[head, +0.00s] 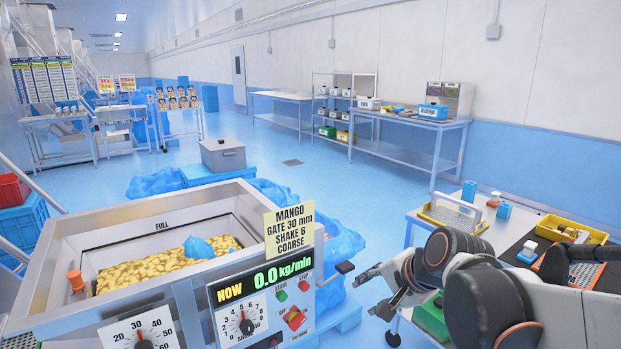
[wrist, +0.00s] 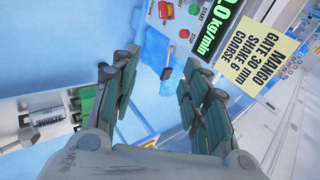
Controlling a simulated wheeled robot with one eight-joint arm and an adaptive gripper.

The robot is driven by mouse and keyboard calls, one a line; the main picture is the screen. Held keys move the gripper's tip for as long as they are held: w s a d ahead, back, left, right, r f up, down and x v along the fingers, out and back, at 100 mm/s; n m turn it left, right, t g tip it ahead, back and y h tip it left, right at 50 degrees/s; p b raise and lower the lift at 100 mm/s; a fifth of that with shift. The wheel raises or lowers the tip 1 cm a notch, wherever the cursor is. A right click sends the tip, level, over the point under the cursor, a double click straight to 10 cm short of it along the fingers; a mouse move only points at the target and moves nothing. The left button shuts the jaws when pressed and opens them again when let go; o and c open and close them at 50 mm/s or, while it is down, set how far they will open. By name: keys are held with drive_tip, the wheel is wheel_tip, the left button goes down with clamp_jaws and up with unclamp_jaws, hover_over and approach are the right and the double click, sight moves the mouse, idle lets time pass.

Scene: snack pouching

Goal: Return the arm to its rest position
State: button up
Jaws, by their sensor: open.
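My arm reaches in from the right of the head view. My gripper (head: 384,293) hangs over the gap between the hopper machine and the right-hand work table, clear of both. In the wrist view my gripper (wrist: 158,95) has its two green-padded fingers spread apart with nothing between them. Beyond the fingers are the blue floor, blue plastic and the machine's control panel (wrist: 200,30). Part of the work table is hidden behind my arm in the head view.
The machine's hopper (head: 130,232) holds yellow pieces and a blue scoop-like item (head: 198,247). Its panel (head: 262,300) reads 0.0 kg/min, beside a yellow mango sign (head: 289,230).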

drive_tip(key=s+d+n+h, duration=0.2)
drive_tip(key=s+n, duration=0.3)
drive_tip(key=s, duration=0.4)
drive_tip(key=s+d+n+h, duration=0.1)
drive_tip(key=s+d+n, duration=0.3)
drive_tip(key=s, duration=0.4)
drive_tip(key=shift+s+d+f+n+h, duration=0.3)
drive_tip(key=shift+s+d+n+h, duration=0.1)
drive_tip(key=shift+n, duration=0.4)
